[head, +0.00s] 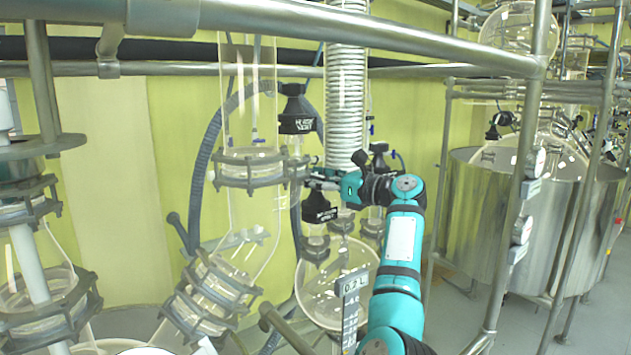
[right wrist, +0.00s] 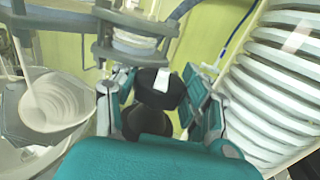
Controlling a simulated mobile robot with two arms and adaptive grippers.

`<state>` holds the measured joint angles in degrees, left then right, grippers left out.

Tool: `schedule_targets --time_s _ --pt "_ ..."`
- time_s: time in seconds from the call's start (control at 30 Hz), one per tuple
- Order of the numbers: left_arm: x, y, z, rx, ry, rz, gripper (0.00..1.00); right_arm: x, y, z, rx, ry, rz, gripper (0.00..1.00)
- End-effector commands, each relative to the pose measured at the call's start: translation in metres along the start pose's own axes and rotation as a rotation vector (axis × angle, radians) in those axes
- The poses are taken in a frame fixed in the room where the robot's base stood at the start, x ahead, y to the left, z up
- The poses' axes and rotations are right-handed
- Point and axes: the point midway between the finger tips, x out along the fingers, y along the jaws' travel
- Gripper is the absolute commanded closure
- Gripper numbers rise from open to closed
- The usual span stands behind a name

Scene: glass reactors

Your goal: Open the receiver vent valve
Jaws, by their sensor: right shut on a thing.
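A black valve knob (head: 318,208) with a white label sits on the glass fittings above the round receiver flask (head: 335,285). My right gripper (head: 320,182) reaches in from the right at the top of this knob. In the right wrist view the black knob (right wrist: 156,90) with its white label patch lies between the two fingers of my right gripper (right wrist: 157,100), which is shut on it. The label is too small to read, and the fingers partly hide the knob in the head view. My left gripper is not in view.
A second black valve knob (head: 297,115) with white lettering stands above and left. A white coiled condenser (head: 345,100) rises just behind my gripper. A flanged glass column (head: 250,165) stands left. Metal rails (head: 350,28) cross overhead, and a steel vessel (head: 480,220) stands right.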

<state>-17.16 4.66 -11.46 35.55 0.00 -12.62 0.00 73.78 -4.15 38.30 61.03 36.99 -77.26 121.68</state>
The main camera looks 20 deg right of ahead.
Motion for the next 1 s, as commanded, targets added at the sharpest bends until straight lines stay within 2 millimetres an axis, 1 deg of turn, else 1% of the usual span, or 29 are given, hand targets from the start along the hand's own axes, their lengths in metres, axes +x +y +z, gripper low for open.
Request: schedule_targets --time_s 0.03,0.07,0.1,0.23,0.47,0.57,0.67,0.77,1.0 --pt "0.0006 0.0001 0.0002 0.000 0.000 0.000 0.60 0.0010 0.0005 -0.0090 0.006 0.016 0.004 0.83" --pt "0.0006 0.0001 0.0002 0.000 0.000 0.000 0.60 0.0011 0.0006 -0.0091 0.006 0.017 0.004 0.83" --pt "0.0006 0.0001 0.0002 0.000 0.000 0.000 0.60 0.0012 0.0006 -0.0093 0.007 0.018 0.004 0.53" --pt "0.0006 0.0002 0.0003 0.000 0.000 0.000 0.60 0.0012 0.0007 -0.0079 0.006 0.016 0.003 0.37" --pt "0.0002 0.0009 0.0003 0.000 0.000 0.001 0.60 0.0010 0.0007 -0.0044 0.003 0.010 -0.001 0.37" --pt "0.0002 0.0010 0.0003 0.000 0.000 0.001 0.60 0.0020 0.0017 -0.0047 0.003 0.011 -0.040 0.37" --pt "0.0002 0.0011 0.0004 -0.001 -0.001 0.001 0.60 0.0029 0.0042 -0.0043 0.001 0.008 -0.151 0.37" --pt "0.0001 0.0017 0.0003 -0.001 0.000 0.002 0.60 0.0028 0.0051 -0.0035 0.001 0.006 -0.308 0.37" --pt "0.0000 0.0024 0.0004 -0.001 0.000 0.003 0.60 0.0027 0.0037 -0.0017 0.006 0.002 -0.606 0.37"
